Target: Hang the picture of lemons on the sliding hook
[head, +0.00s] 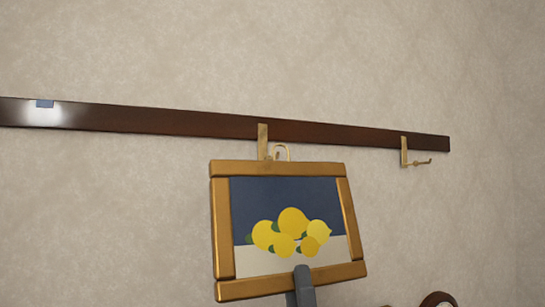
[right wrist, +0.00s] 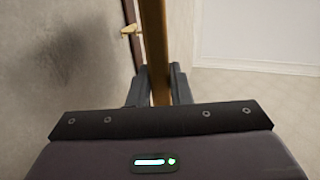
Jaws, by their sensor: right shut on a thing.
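One brass hook (head: 262,138) is on the rail just above the picture, close to the loop. Whether they touch is unclear, as its lower end is hidden. A second brass hook (head: 405,152) is farther right. My left gripper is not in view.
A dark-rimmed round thing (head: 438,299) is cut off at the lower right. The wall around the picture is clear.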

